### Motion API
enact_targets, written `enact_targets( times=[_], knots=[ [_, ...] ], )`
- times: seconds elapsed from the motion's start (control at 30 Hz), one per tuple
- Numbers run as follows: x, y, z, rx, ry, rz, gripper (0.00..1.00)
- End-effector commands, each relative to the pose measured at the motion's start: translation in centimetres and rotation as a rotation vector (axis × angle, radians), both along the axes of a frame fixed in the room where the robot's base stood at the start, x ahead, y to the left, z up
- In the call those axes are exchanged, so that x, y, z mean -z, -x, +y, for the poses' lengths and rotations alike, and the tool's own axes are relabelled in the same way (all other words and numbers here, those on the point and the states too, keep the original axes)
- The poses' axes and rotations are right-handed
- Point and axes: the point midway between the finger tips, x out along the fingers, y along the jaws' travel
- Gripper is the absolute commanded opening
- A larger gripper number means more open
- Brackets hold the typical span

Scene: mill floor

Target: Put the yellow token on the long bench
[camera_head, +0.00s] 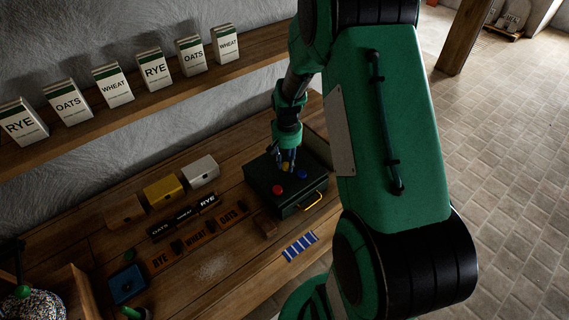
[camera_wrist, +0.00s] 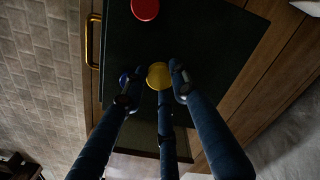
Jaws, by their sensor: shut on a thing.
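The yellow token (camera_wrist: 158,76) is between the fingertips of my gripper (camera_wrist: 154,84) in the wrist view. In the head view the yellow token (camera_head: 286,167) shows just under my gripper (camera_head: 287,160), over the dark green box. My gripper is shut on the token. I cannot tell whether the token still touches the box top. The long bench (camera_head: 217,270) is the wooden bench under the box, running along the wall.
The dark green box (camera_head: 262,182) with a yellow handle (camera_head: 314,200) carries a red token (camera_head: 277,190) and a blue token (camera_head: 300,174). Small bins, word labels and a blue striped card (camera_head: 300,246) lie on the bench. A shelf (camera_head: 140,105) of labelled packets is above.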

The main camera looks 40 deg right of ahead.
Motion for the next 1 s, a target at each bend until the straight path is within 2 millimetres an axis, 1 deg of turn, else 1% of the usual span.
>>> enact_targets(
  times=[0.03, 0.1, 0.2, 0.6, 0.77, 1.0],
  knots=[
    [0.1, -0.6, -0.3, 0.0, 0.0, 0.0, 0.14],
    [0.2, -1.3, -0.6, 0.0, -0.001, 0.001, 0.14],
    [0.2, -1.8, -0.9, 0.0, -0.001, 0.001, 0.14],
    [0.2, -2.1, -1.0, 0.0, -0.001, 0.001, 0.14],
    [0.4, -2.8, -1.3, 0.0, -0.001, 0.002, 0.14],
    [3.2, -2.8, -1.3, 0.0, -0.002, 0.003, 0.14]
  ],
)
